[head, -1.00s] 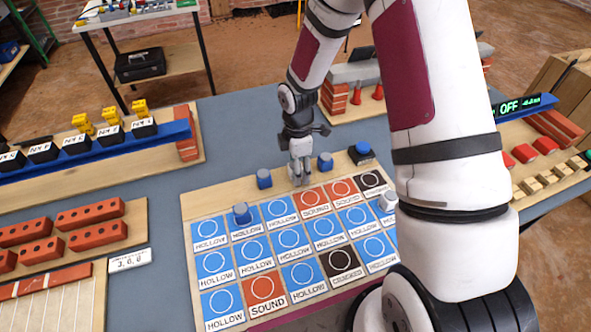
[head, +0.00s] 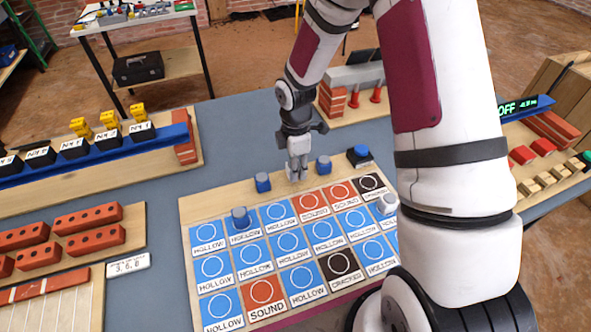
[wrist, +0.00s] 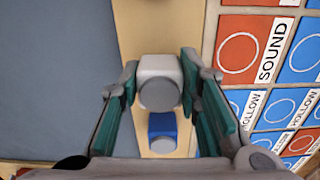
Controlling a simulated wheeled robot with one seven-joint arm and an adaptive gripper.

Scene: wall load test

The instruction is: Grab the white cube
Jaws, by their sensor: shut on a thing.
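The white cube (wrist: 158,66) has a grey round knob facing the wrist camera. It sits between the two fingers of my gripper (wrist: 160,78), which is shut on it. In the head view my gripper (head: 297,170) is low over the wooden strip at the back edge of the card board, between two blue cubes. The cube is hard to tell from the fingers there. I cannot tell whether it touches the wood.
Blue cubes stand left (head: 262,183) and right (head: 323,165) of my gripper; one shows close by in the wrist view (wrist: 162,127). Another blue piece (head: 241,218) and a white piece (head: 387,204) stand on the cards. Grey table is clear at the back left.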

